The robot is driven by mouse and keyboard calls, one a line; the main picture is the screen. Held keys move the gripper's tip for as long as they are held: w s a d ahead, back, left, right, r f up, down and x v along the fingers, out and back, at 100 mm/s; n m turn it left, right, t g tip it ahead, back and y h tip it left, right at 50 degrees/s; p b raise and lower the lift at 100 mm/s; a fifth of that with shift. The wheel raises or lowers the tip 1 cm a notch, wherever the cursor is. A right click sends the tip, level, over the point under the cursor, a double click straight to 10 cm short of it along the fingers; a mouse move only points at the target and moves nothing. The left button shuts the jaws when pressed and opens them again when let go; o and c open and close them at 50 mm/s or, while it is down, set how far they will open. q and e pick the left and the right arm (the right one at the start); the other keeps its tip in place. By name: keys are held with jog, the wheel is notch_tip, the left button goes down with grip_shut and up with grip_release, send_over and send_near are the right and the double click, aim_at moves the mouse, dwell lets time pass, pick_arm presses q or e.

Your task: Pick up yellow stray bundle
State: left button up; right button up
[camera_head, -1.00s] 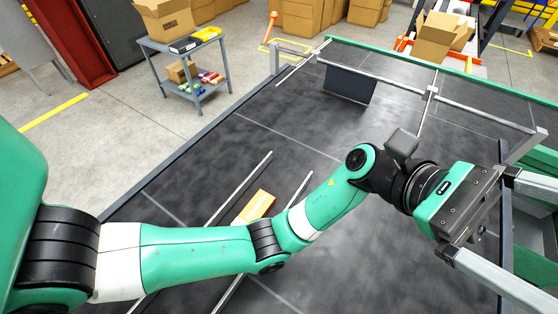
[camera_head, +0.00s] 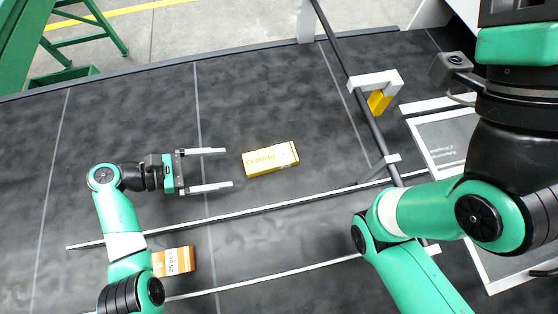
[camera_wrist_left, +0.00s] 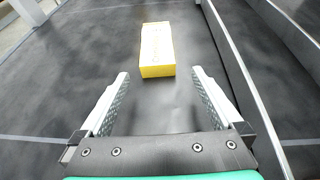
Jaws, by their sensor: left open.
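The yellow bundle (camera_head: 270,159), a flat box with printing on it, lies on the dark belt in the head view, apart from the rails. My left gripper (camera_head: 218,169) is open and empty, just left of the bundle, its two fingers pointing toward the bundle's near end. In the left wrist view the yellow bundle (camera_wrist_left: 157,50) lies ahead, slightly left of centre between the open fingers (camera_wrist_left: 160,85), just beyond their tips. The right arm is at the right of the head view, but its gripper fingers are out of the picture.
An orange box (camera_head: 173,262) lies beside the left arm, near two thin metal rails (camera_head: 270,208). A dark bar (camera_head: 352,88) with a white bracket (camera_head: 375,82) and a yellow part (camera_head: 379,102) stands right of the bundle. The belt beyond the bundle is clear.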

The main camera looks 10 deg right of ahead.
aim_at(259, 160)
pick_arm(q)
jog(key=shift+w+d, duration=0.1)
jog(key=shift+w, duration=0.2)
jog(key=x, duration=0.6)
jog(key=shift+s+d+b, duration=0.15)
jog(key=shift+d+b, duration=0.05)
jog(key=shift+b, duration=0.1)
jog(key=x, duration=0.3)
jog(key=b+x, duration=0.1)
jog(key=x, duration=0.1)
jog(key=shift+d+r, duration=0.2)
jog(key=shift+r, duration=0.1)
jog(key=c, duration=1.4)
jog(key=shift+r, duration=0.15)
notch_tip(259, 160, up, 9)
jog(key=p, duration=0.3)
jog(key=shift+r, duration=0.45)
